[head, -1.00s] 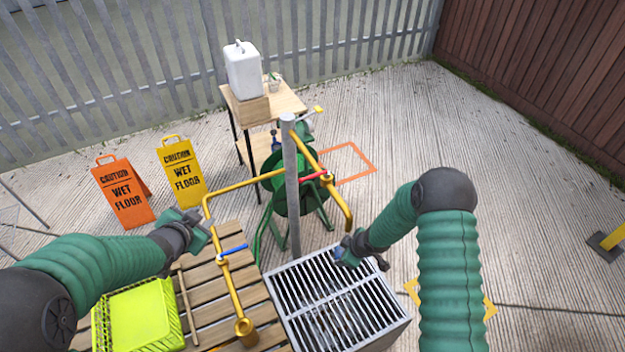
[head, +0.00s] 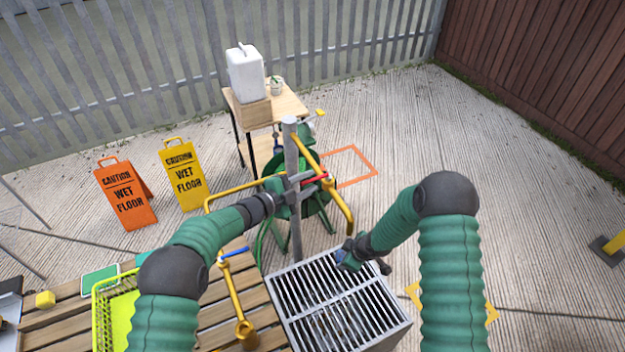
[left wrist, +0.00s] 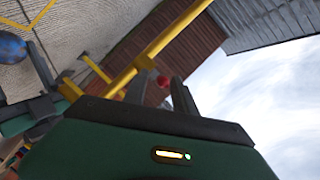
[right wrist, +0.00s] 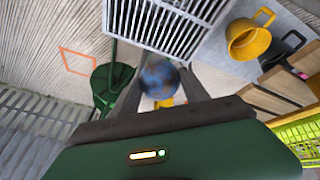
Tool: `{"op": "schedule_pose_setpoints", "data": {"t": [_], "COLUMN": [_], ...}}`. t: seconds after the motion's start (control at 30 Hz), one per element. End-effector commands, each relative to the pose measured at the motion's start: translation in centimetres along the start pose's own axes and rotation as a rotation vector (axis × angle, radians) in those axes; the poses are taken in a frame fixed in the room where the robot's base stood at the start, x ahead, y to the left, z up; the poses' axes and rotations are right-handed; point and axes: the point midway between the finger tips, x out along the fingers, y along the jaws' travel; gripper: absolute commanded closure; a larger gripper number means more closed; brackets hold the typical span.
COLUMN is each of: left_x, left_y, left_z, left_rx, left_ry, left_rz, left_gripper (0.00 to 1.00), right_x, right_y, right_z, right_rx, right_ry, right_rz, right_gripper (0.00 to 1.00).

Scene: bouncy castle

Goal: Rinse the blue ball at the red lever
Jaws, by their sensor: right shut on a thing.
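The red lever (head: 318,178) sits on the yellow pipe (head: 338,205) by the grey post. My left gripper (head: 300,187) is at the lever in the head view. In the left wrist view its fingers are apart, with the lever's red end (left wrist: 163,82) showing between them; I cannot tell whether they touch it. My right gripper (head: 347,254) is shut on the blue ball (right wrist: 160,79), above the metal grate (head: 330,300) and near the down-turned pipe end. The ball also shows at the edge of the left wrist view (left wrist: 12,47).
A blue lever (head: 235,252) is on the nearer pipe over the slatted wooden bench (head: 215,320). A lime basket (head: 118,315) is on the bench. A green hose reel (head: 310,200) stands behind the post. Wet-floor signs (head: 184,175) and a small table (head: 285,105) are farther back.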

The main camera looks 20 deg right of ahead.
Motion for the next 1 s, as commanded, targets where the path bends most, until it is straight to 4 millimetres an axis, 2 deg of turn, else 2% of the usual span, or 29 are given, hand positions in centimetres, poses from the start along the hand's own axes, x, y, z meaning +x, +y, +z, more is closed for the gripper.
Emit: {"op": "schedule_pose_setpoints", "data": {"t": [0.13, 0.43, 0.47, 0.7, 1.0], "left_x": [1.8, 2.1, 2.1, 2.2, 2.2], "left_y": [0.0, -0.1, -0.1, 0.0, 0.1], "left_z": [0.0, 0.1, 0.1, 0.0, 0.0], "left_rx": [0.001, -0.002, -0.002, -0.001, -0.001], "left_ry": [0.001, -0.001, -0.001, -0.002, -0.001], "left_rz": [0.000, -0.001, -0.001, 0.000, 0.002], "left_gripper": [0.67, 0.67, 0.69, 1.00, 1.00], "right_x": [-0.1, -0.1, -0.1, 0.0, 0.0], "right_y": [0.0, -0.1, -0.1, 0.0, 0.0], "right_z": [0.0, -0.1, -0.1, 0.0, 0.0], "right_rx": [0.000, -0.001, -0.001, 0.000, 0.000], "right_ry": [0.000, 0.000, 0.000, 0.000, 0.000], "right_rz": [0.000, 0.001, 0.001, 0.000, 0.000], "right_gripper": [0.85, 0.85, 0.85, 0.85, 0.85]}}
